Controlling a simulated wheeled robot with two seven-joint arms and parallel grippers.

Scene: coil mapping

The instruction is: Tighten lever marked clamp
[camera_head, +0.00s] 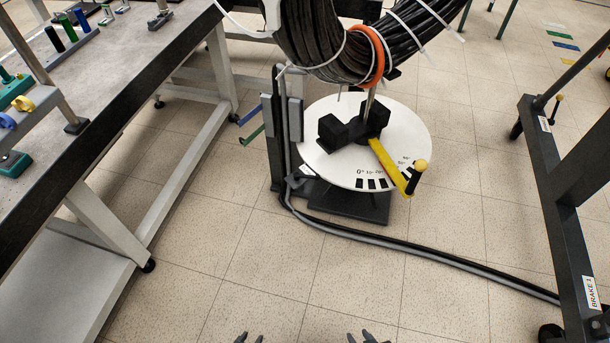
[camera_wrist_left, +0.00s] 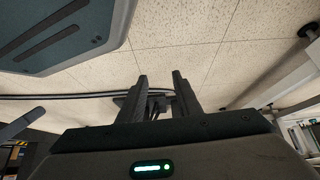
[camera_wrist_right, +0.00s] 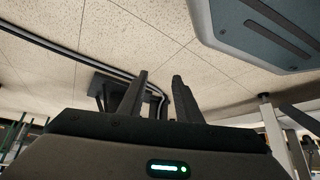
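I cannot read the word "clamp" on any lever. A yellow lever (camera_head: 390,165) with a round yellow knob (camera_head: 421,165) lies across a white round disc (camera_head: 330,165) with angle marks. A small yellow-knobbed lever (camera_head: 556,108) stands on the dark frame at the right, near a white label (camera_head: 545,124) too small to read. My left gripper (camera_head: 249,337) and right gripper (camera_head: 368,337) show at the bottom edge, far from both levers. In the left wrist view the left gripper (camera_wrist_left: 160,78) is open and empty. The right gripper (camera_wrist_right: 159,77) is also open and empty.
A thick black cable coil (camera_head: 330,40) with an orange band hangs above the disc. A workbench (camera_head: 110,90) fills the left. A dark frame (camera_head: 560,215) labelled BRAKE 1 stands right. Cables (camera_head: 430,253) cross the floor; the floor (camera_head: 330,290) in front is otherwise clear.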

